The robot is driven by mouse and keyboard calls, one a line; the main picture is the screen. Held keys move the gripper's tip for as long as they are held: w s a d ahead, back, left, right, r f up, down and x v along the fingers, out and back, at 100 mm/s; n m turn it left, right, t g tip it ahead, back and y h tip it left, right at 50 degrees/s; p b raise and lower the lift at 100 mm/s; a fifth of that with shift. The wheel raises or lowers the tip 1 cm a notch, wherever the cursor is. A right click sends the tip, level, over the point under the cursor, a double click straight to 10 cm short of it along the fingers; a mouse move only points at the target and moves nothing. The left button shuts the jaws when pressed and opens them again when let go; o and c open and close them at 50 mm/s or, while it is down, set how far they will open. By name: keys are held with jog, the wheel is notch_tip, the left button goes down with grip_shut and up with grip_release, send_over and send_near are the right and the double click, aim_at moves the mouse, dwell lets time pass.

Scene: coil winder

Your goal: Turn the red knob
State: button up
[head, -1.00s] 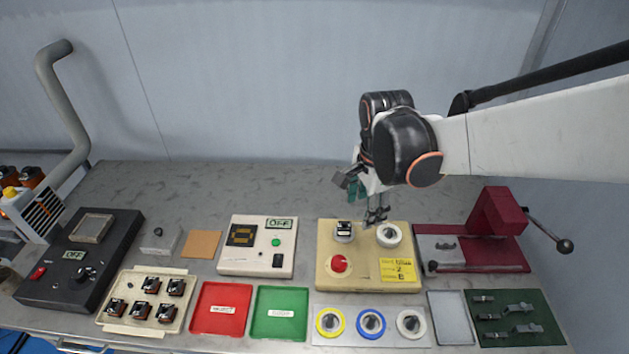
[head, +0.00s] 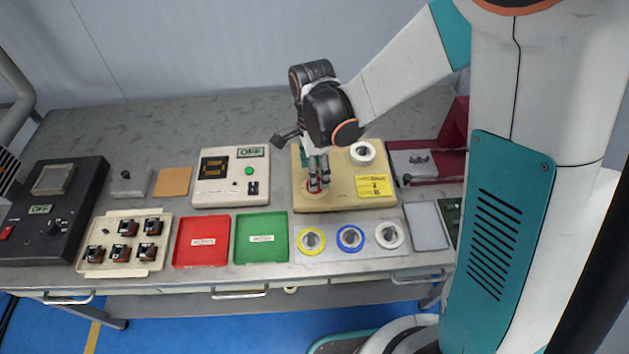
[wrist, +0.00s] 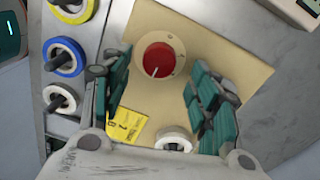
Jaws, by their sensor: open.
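The red knob (wrist: 161,60) is a round knob with a white pointer line on a pale disc, set on a beige panel (wrist: 218,50). In the wrist view it sits between and beyond the open fingers of my gripper (wrist: 163,90). In the head view my gripper (head: 318,180) is over the beige panel (head: 340,201), with its fingers pointing down at the knob (head: 314,189), which they partly hide. I cannot tell from the head view whether they touch it. A yellow label (head: 373,187) lies on the panel.
A white ring (head: 363,152) sits at the panel's back right. Spools with yellow, blue and white rims (head: 350,236) stand in front. A green tray (head: 262,250), a red tray (head: 215,251) and a white tester box (head: 230,193) are to the left. A dark red press (head: 455,125) is to the right.

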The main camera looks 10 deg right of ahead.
jog(key=shift+s+f+b, duration=0.1)
jog(key=shift+f+b, duration=0.35)
jog(key=shift+f, duration=1.4)
jog(key=c, duration=1.1)
